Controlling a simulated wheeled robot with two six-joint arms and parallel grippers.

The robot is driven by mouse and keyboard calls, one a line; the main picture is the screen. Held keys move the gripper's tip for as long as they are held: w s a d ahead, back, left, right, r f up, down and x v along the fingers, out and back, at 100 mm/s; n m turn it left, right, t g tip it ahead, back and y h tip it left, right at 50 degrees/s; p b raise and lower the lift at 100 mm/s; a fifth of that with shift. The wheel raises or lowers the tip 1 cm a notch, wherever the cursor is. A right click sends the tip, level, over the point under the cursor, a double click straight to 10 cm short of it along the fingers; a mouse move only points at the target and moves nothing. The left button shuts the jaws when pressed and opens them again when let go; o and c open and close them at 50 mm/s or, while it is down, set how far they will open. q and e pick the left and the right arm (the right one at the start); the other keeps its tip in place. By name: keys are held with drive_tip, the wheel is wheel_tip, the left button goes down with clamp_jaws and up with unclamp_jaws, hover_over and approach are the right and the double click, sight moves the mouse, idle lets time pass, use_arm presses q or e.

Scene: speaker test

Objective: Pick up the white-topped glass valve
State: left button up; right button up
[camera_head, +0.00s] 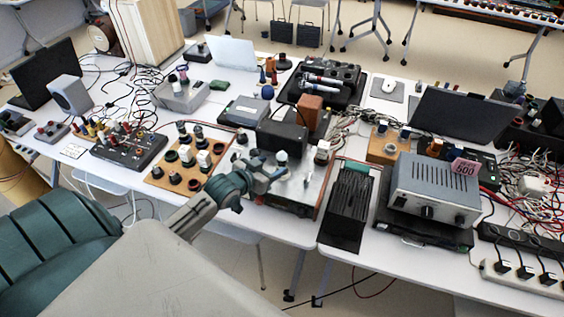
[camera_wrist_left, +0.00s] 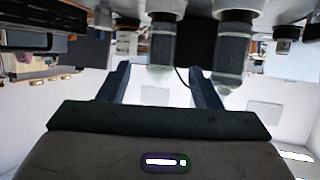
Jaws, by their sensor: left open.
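The white-topped glass valve (camera_head: 282,157) stands on a metal-topped device in the middle of the table, just beyond my left gripper (camera_head: 270,174). My left gripper is open, its fingers pointing toward the valve. The left wrist view looks upside down; there a valve with a pale rounded top (camera_wrist_left: 160,73) shows between the two spread fingers (camera_wrist_left: 160,84), with no visible grip on it. A second valve-like part (camera_wrist_left: 229,55) is beside it, to the right of the fingers. The valve's lower part is partly hidden in the head view. My right gripper is not in view.
A black box (camera_head: 281,137) stands close behind the valve. A wooden board with knobs (camera_head: 160,176) lies left of the gripper. A black finned unit (camera_head: 346,208) and a grey power supply (camera_head: 433,185) stand to the right. Cables and devices crowd the table.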

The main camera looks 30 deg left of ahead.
sight(278, 161)
use_arm(q)
drive_tip(key=shift+w+d+f, duration=0.1)
drive_tip(key=shift+w+f, duration=0.15)
drive_tip(key=shift+w, duration=0.75)
drive_tip(key=p+x, duration=0.2)
drive_tip(key=x, duration=0.2)
drive_tip(key=shift+w, duration=0.1)
drive_tip(key=shift+w+f, duration=0.15)
drive_tip(key=c, duration=1)
drive_tip(key=shift+c, duration=0.4)
